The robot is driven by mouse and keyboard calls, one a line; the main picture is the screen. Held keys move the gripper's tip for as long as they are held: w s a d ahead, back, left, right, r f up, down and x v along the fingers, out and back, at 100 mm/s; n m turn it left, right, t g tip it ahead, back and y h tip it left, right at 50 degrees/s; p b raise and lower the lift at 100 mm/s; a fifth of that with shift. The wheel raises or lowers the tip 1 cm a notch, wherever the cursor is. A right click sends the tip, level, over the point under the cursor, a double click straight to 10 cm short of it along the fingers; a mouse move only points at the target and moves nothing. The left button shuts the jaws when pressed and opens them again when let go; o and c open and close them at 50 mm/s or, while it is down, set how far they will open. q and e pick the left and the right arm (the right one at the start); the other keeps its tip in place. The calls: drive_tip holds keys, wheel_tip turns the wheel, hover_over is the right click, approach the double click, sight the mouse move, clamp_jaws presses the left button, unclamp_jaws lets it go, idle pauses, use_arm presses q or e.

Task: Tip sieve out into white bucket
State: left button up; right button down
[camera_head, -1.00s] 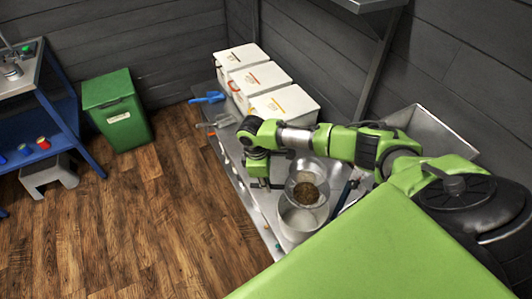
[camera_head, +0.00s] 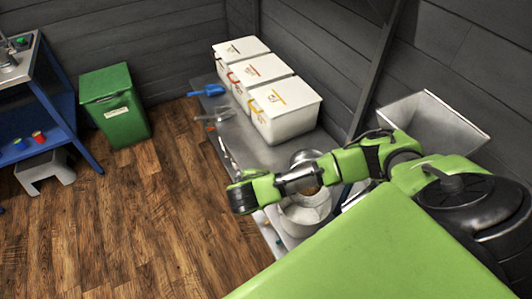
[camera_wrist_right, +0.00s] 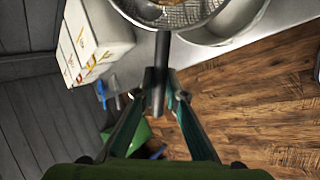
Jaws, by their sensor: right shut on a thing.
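The sieve (camera_wrist_right: 195,14) is a metal mesh bowl with a straight handle, cut off by the top edge of the right wrist view. Brownish matter lies in it. My right gripper (camera_wrist_right: 158,88) is shut on the handle. In the head view my right arm covers the gripper and most of the sieve; a little brown (camera_head: 311,190) shows beneath the arm. A pale round vessel (camera_head: 308,214) stands on the bench just below that spot; its rim also shows beside the sieve in the wrist view (camera_wrist_right: 228,36). I cannot tell whether it is the white bucket. My left gripper is out of view.
Lidded white bins (camera_head: 290,117) stand along the wall on the metal bench (camera_head: 238,135). A blue scoop (camera_head: 208,90) lies near them. A metal basin (camera_head: 432,122) is at the right. A green bin (camera_head: 115,106) stands on the floor, which is open at the left.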

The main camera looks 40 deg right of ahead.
drive_tip(key=shift+s+a+f+m+t+h+b, duration=0.1)
drive_tip(key=shift+f+m+t+h+b, duration=0.35)
drive_tip(key=shift+t+h+b, duration=1.35)
drive_tip(key=shift+s+a+f+m+t+h+b, duration=0.15)
drive_tip(key=shift+f+t+h+b, duration=0.5)
drive_tip(key=shift+t+h+b, duration=1.2)
drive_tip(key=shift+f+m+t+h+b, duration=0.3)
drive_tip(key=shift+f+t+h+b, duration=0.25)
drive_tip(key=shift+t+h+b, duration=1.25)
drive_tip(key=shift+g+y+b, duration=0.45)
drive_tip(key=shift+g, duration=0.1)
drive_tip(key=shift+r, duration=0.1)
